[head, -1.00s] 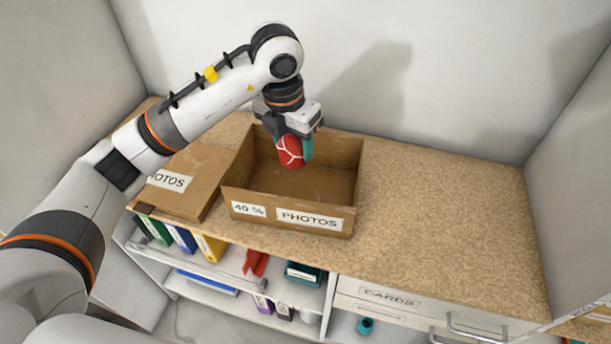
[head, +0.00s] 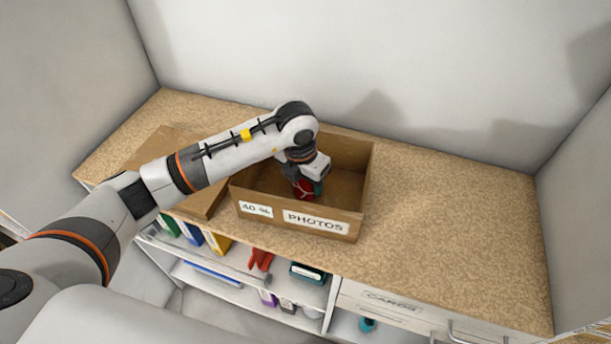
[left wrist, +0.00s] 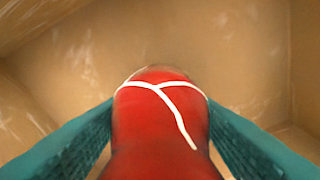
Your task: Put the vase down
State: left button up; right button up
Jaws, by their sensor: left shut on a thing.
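The red vase with white lines (head: 304,188) is down inside the open cardboard box marked PHOTOS (head: 345,226). My left gripper (head: 308,187) is shut on the vase and reaches into the box from above. In the left wrist view the vase (left wrist: 160,125) stands between the two teal fingers, with the brown box floor and walls around it. I cannot tell whether the vase's far end touches the box floor. My right gripper is not in view.
The box lid (head: 160,146) lies on the counter to the left, partly behind my arm. The speckled counter (head: 450,220) is clear to the right of the box. Shelves with binders (head: 217,241) and a drawer marked CARDS (head: 393,303) are below the counter.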

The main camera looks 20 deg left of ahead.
pick_arm(q)
jog(key=shift+f, duration=0.2)
jog(key=o, duration=1.2)
jog(key=shift+c, duration=0.2)
jog(key=shift+r, duration=0.1)
jog(key=shift+r, duration=0.4)
jog(key=r+b, duration=0.1)
jog(key=r, duration=0.2)
jog(key=s+r+b, duration=0.1)
jog(key=r, duration=0.3)
jog(key=r+b, duration=0.1)
jog(key=r, duration=0.3)
jog(key=shift+s+a+r, duration=0.15)
jog(key=shift+s+a, duration=0.15)
jog(key=shift+s, duration=0.05)
